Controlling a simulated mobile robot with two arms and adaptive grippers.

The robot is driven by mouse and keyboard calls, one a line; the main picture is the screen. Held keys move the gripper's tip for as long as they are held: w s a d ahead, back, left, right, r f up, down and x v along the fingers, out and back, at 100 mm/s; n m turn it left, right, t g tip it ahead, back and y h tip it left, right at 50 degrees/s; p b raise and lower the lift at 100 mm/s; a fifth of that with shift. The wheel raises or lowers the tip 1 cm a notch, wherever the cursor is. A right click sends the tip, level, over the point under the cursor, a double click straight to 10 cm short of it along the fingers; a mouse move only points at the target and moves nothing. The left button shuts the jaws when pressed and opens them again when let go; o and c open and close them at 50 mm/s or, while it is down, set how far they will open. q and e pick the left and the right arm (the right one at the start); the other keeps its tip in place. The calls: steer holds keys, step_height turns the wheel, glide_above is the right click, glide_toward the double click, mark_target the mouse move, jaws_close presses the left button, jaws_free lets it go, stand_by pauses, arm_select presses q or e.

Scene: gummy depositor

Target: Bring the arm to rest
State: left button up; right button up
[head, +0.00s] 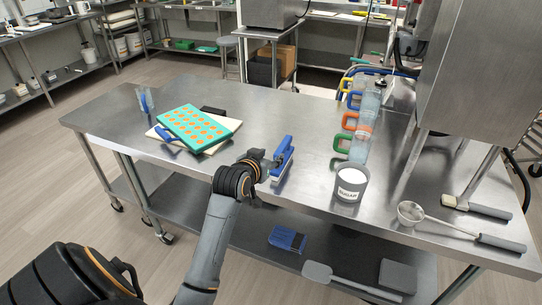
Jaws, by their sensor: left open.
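My left gripper (267,163) is open over the front part of the steel table (230,110), at the end of my arm reaching up from the bottom. Right at its fingertips is a blue tool with a pale lower edge (284,157); I cannot tell whether they touch. The jaws are partly hidden by the wrist. My right gripper is not in view.
Left on the table, a teal mold with orange pieces (192,124) rests on a pale board. To the right are a sugar container (350,184), several colored-handled jugs (357,147), a ladle (411,213) and a brush (475,207). A large steel machine (485,70) stands at the right.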

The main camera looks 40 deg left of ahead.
arm_select(q)
steer(key=s+d+f+m+g+h, duration=0.25)
steer(key=s+d+f+g, duration=0.25)
steer(key=s+d+f, duration=0.7)
steer(key=s+d+f+m+g, duration=0.1)
steer(key=s+d+g, duration=0.15)
steer(key=s, duration=0.45)
steer(key=s+d+f+m+g, duration=0.1)
steer(key=s+d, duration=0.2)
steer(key=s, duration=0.3)
steer(key=s+d+f+g, duration=0.1)
steer(key=s+d+f, duration=0.1)
steer(key=s, duration=0.5)
step_height(320, 180, down, 26)
steer(key=s+g, duration=0.1)
steer(key=g, duration=0.1)
steer(key=s+a+f, duration=0.2)
steer(key=s+f, duration=1.3)
steer(key=shift+s+a+f+m+h, duration=0.35)
steer(key=shift+s+a, duration=0.05)
steer(key=shift+g, duration=0.25)
